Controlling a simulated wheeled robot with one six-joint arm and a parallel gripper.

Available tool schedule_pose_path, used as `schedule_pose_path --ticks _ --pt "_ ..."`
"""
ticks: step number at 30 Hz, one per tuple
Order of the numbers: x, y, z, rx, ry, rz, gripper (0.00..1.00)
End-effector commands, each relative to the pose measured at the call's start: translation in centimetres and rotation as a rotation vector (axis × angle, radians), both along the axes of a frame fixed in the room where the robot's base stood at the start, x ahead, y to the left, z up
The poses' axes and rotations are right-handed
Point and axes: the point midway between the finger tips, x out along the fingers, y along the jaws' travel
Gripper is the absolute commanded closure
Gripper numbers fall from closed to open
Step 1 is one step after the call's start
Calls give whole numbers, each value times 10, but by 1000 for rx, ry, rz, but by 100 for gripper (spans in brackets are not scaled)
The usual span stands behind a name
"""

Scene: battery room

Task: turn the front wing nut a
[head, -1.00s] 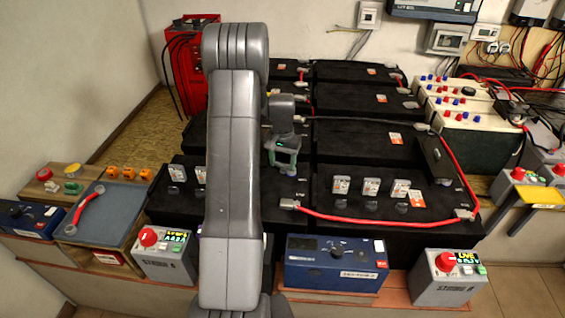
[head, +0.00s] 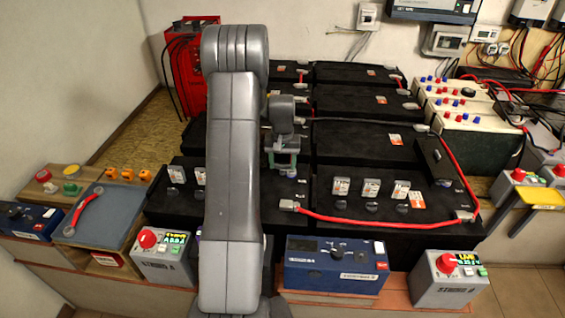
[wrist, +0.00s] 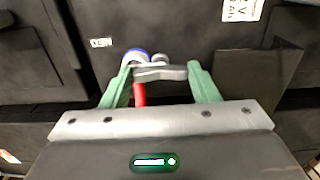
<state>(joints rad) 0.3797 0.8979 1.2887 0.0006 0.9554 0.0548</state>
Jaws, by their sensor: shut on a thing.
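My gripper (head: 282,168) is at the front row of black batteries, just right of my upright arm link. In the wrist view its two green fingers (wrist: 160,74) are closed on a silver wing nut (wrist: 162,73), one finger at each end of it. A blue-rimmed round part (wrist: 135,56) shows just beyond the nut. A red cable end (wrist: 140,95) shows below it, between the fingers. In the head view the nut itself is hidden by the gripper.
A red cable (head: 370,221) runs along the front batteries to the right. Several small labelled tags (head: 371,188) stand on the right front battery (head: 330,207). A blue meter box (head: 336,265) and a grey switch box (head: 448,280) stand in front. A blue tray (head: 105,215) lies at left.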

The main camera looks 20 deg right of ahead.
Motion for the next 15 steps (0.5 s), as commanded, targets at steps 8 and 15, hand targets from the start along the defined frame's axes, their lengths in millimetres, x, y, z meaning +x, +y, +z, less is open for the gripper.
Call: schedule_pose_path --ticks 8,15 --pt "0 0 0 -1 0 1 24" --pt "0 0 0 -1 0 -37 24"
